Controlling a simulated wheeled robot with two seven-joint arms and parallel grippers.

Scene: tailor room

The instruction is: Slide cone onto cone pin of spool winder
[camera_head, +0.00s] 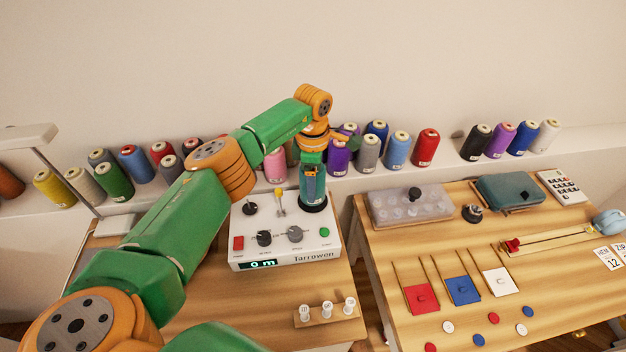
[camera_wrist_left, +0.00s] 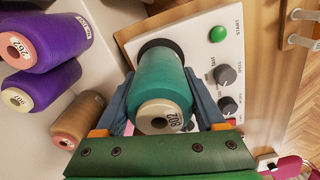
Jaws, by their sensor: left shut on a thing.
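The spool winder (camera_head: 285,232) is a white box labelled Tarrowen, with a display reading 0 m, knobs and red and green buttons. Its white panel also shows in the left wrist view (camera_wrist_left: 205,50). My left gripper (camera_head: 313,188) is over its back right corner, pointing down. It is shut on a teal cone (camera_wrist_left: 163,85) marked 802, with one finger on each side. The cone looks upright, its wide end at a black round base (camera_wrist_left: 158,46) on the winder. The cone pin is hidden, and I cannot tell whether the cone touches the base. My right gripper is out of view.
Several thread cones (camera_head: 365,152) stand on the shelf behind, close to my left gripper. Purple cones (camera_wrist_left: 55,45) and a brown cone (camera_wrist_left: 78,120) show beside it. A wooden block with white bobbins (camera_head: 327,312) is in front of the winder. A second table (camera_head: 465,230) holds sewing items.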

